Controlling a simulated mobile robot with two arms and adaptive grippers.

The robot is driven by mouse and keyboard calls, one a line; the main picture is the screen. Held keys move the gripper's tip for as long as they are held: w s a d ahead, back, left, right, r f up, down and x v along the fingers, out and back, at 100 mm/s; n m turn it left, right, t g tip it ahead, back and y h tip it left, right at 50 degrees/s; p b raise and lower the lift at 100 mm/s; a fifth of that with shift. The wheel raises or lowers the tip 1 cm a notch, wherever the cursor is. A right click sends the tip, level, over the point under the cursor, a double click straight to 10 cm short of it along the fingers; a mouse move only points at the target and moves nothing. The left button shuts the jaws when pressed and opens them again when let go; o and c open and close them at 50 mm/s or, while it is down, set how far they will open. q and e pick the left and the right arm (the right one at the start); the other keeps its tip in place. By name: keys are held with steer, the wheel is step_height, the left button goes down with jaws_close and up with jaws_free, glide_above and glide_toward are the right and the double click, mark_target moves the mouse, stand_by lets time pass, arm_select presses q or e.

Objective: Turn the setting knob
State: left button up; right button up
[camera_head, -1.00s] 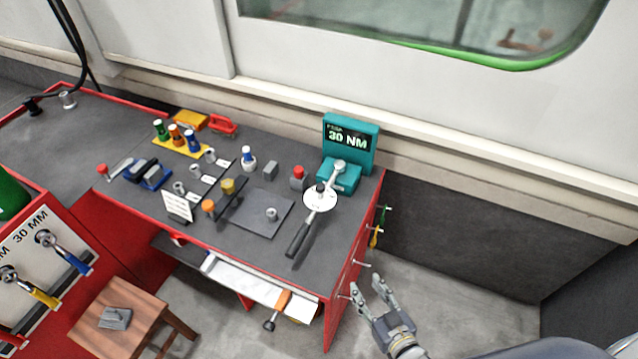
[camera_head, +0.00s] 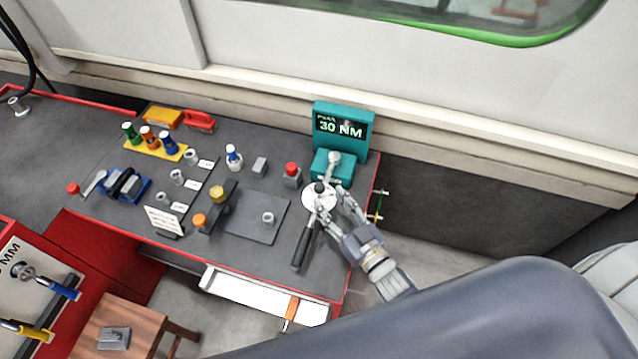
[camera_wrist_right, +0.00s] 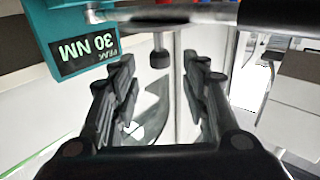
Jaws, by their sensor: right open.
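The setting knob (camera_head: 320,187) is a small dark knob on a round white dial (camera_head: 309,200), on a torque wrench (camera_head: 303,245) with a dark handle. The wrench's far end meets a teal tester (camera_head: 343,125) that reads "30 NM". My right gripper (camera_head: 334,204) is open at the near right side of the dial. In the right wrist view the dark knob (camera_wrist_right: 160,59) shows between and just beyond the open fingers (camera_wrist_right: 159,68), apart from them. The tester (camera_wrist_right: 82,46) appears upside down there. My left gripper is not in view.
A red button on a grey block (camera_head: 292,176) stands left of the tester. A grey plate (camera_head: 255,222) with a small metal part lies left of the wrench. An open white drawer (camera_head: 255,293) juts from the bench front. A wooden stool (camera_head: 140,320) stands below left.

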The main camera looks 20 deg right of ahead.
mark_target(322, 192)
steer(key=x, duration=0.3)
steer(key=shift+w+a, duration=0.1)
steer(key=shift+w, duration=0.2)
steer(key=shift+p+x, duration=0.35)
steer(key=shift+x, duration=0.85)
steer(key=shift+f, duration=0.1)
steer(key=shift+c, duration=0.2)
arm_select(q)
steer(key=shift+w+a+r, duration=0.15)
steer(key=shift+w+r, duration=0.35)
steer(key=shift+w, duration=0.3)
arm_select(e)
jaws_close()
